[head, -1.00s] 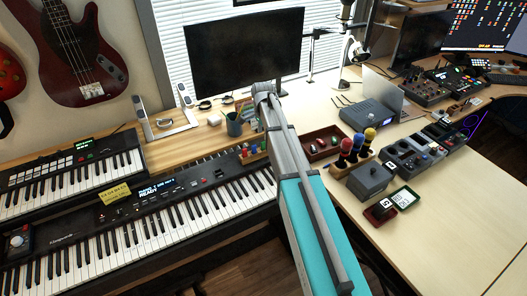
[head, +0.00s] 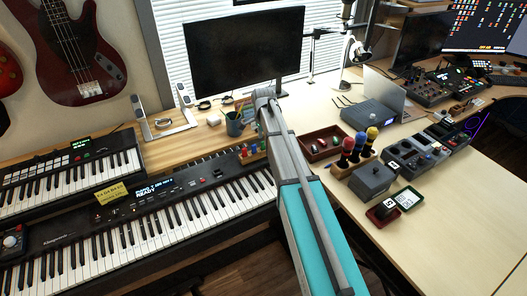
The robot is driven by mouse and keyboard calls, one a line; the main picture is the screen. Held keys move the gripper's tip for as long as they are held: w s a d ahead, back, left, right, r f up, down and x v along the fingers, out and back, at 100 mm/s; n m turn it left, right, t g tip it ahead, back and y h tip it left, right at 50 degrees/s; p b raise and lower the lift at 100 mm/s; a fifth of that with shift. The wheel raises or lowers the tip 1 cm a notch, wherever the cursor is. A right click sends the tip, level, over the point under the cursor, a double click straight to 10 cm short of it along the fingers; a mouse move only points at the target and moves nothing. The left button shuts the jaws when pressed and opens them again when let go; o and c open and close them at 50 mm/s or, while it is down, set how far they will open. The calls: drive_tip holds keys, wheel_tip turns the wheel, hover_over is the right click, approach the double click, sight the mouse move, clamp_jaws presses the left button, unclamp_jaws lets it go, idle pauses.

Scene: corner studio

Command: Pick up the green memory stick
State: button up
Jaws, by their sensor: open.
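I cannot make out the green memory stick for certain. A dark red tray (head: 311,157) on the desk right of my arm holds several small items, too small to name. A small wooden holder (head: 252,157) behind the keyboard, just left of my arm, carries small coloured pieces, some of them greenish. My arm rises from the bottom right to a bend in front of the monitor's lower edge. My gripper does not show; the arm seems to hide it.
A pen cup (head: 234,125) stands left of my arm. Piano keyboards (head: 150,230) fill the left. The desk's front right (head: 450,230) is clear.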

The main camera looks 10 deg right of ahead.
sight(263, 147)
drive_tip(key=shift+f+b, duration=0.85)
drive_tip(key=shift+f, duration=0.3)
drive_tip(key=shift+c, duration=0.3)
clamp_jaws()
